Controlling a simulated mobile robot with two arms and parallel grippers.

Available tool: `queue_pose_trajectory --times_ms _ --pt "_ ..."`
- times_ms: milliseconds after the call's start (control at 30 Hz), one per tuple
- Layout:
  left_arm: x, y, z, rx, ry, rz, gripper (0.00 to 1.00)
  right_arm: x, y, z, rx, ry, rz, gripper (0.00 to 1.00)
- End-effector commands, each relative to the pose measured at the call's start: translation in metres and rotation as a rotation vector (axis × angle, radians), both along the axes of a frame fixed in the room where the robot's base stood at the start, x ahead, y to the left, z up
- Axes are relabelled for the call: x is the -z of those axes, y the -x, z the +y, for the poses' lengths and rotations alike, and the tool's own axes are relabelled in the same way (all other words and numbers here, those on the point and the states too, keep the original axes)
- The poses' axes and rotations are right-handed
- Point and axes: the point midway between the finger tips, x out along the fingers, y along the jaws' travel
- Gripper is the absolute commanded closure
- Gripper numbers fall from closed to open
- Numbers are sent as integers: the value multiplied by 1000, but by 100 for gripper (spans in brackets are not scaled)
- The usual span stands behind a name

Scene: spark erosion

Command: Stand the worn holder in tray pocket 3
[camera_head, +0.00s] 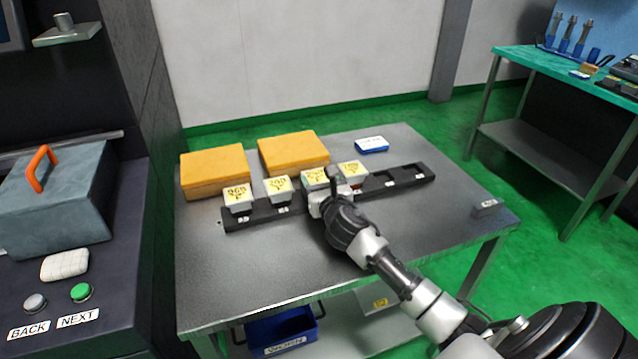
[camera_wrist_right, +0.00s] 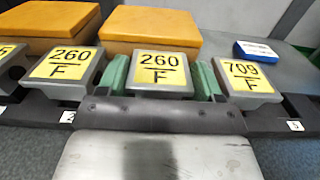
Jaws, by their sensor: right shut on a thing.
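A grey holder with a yellow 260/F label (camera_head: 315,176) is between the jaws of my right gripper (camera_head: 322,192). In the right wrist view the green finger pads of my right gripper (camera_wrist_right: 160,80) close on both sides of this holder (camera_wrist_right: 160,72). It is upright at the third place from the left in the black tray (camera_head: 262,216); its base is hidden, so I cannot tell whether it is fully seated. My left gripper is not in view.
A further holder (camera_head: 238,196) stands at the tray's left end. The two right-hand pockets (camera_head: 405,176) are empty. Two orange boxes (camera_head: 293,152) and a blue-white box (camera_head: 372,145) sit behind the tray. The table front (camera_head: 235,275) is clear.

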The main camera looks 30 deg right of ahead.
Motion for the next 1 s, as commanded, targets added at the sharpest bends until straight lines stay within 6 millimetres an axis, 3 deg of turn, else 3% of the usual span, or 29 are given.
queue_pose_trajectory --times_ms 267,300,467,767,1000 --pt "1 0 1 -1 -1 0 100 0 0 0 0 1 -4 79" --pt "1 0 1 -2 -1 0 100 2 0 0 0 0 0 31" --pt "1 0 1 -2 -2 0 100 1 0 0 0 0 0 9" --pt "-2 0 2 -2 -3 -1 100 -2 0 0 1 0 0 9" --pt "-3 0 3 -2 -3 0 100 -1 35 8 -1 2 3 9"
